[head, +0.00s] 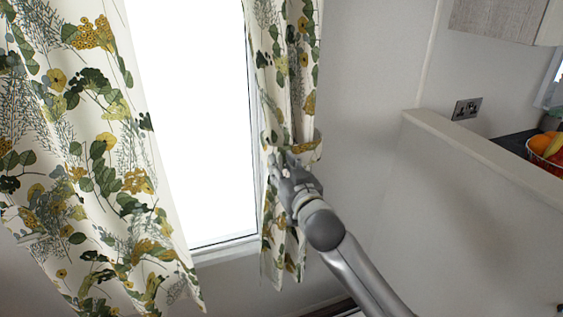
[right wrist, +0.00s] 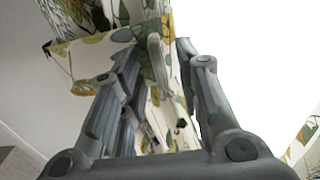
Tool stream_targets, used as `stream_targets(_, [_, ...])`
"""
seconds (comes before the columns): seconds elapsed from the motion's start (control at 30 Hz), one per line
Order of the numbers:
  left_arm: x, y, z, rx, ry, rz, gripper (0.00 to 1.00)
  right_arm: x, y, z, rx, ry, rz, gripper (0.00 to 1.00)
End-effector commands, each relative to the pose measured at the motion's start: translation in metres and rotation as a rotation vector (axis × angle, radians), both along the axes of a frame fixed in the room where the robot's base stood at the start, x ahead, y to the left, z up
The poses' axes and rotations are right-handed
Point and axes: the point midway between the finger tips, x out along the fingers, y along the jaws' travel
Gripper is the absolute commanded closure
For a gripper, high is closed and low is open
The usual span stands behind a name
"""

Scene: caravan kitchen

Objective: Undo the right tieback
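The right curtain (head: 288,60), cream with green and yellow leaves, hangs at the window's right side. It is gathered at the right tieback (head: 307,150), a band of the same print around it. In the right wrist view the tieback (right wrist: 92,48) crosses the curtain at the upper left. My right gripper (head: 281,163) is at the front of the gathered curtain, at tieback height. In the right wrist view its fingers (right wrist: 158,47) are apart, with a narrow pale strip (right wrist: 155,62) between them. I cannot tell whether they touch it. My left gripper is not in view.
The left curtain (head: 85,130) hangs loose and wide across the window's left side. A half-height partition (head: 480,150) stands at the right, with a fruit basket (head: 545,150) behind it. A wall cupboard (head: 505,18) is at the upper right.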

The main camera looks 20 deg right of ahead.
Motion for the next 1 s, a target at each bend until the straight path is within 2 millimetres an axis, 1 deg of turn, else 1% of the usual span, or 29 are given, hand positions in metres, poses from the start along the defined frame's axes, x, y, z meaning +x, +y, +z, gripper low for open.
stream_targets(0.13, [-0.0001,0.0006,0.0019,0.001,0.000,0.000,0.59,0.0084,0.0003,0.0005,0.000,-0.001,0.000,0.69])
stream_targets(0.43, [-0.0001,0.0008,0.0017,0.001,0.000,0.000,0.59,0.0098,0.0004,0.0000,0.000,-0.001,0.000,0.69])
stream_targets(0.67, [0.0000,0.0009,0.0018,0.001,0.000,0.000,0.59,0.0097,0.0004,-0.0001,0.000,0.000,0.000,0.98])
stream_targets(0.7, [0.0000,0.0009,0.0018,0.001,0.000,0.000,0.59,0.0096,0.0004,-0.0001,0.000,0.000,0.000,1.00])
stream_targets(1.0, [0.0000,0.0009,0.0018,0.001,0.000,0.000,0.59,0.0096,0.0004,-0.0003,0.000,0.000,0.000,1.00])
